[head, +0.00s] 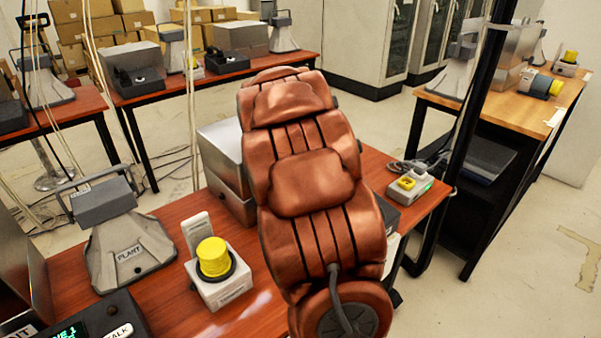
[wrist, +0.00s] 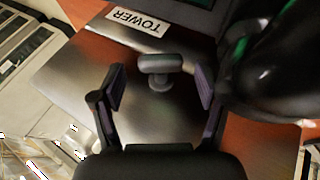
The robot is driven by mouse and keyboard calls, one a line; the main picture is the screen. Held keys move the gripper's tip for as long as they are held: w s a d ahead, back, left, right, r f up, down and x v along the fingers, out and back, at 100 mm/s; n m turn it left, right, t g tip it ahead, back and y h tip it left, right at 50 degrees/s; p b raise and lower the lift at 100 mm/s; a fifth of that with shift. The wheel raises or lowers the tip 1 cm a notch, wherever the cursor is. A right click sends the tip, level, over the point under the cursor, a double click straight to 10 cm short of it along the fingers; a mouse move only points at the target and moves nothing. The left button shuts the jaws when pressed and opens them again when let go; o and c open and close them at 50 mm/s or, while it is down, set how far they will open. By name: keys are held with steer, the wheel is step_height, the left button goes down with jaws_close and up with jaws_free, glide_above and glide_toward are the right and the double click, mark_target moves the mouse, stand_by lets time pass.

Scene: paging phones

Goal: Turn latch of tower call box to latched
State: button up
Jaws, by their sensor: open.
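In the wrist view, the tower call box (wrist: 75,85) shows as a brushed-metal face with a white TOWER label (wrist: 138,22), which reads upside down. Its latch (wrist: 160,63) is a small grey T-shaped handle on a short stem, with its bar lying across the picture. My gripper (wrist: 160,76) is open, one finger on each side of the latch, with a visible gap to both ends of the bar. I see no contact. In the head view, my copper arm hides the gripper and the latch. A silver metal box (head: 222,150) shows partly behind the arm; its label is not visible.
On the red-brown table (head: 165,300) stand a PLANT-labelled grey device (head: 130,250) and a box with a yellow button (head: 213,262), left of my arm. A grey box with a yellow top (head: 408,185) sits to the right. A black post (head: 470,120) rises near the table's right end.

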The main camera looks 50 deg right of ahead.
steer(key=v, duration=1.1)
steer(key=shift+a+r, duration=0.15)
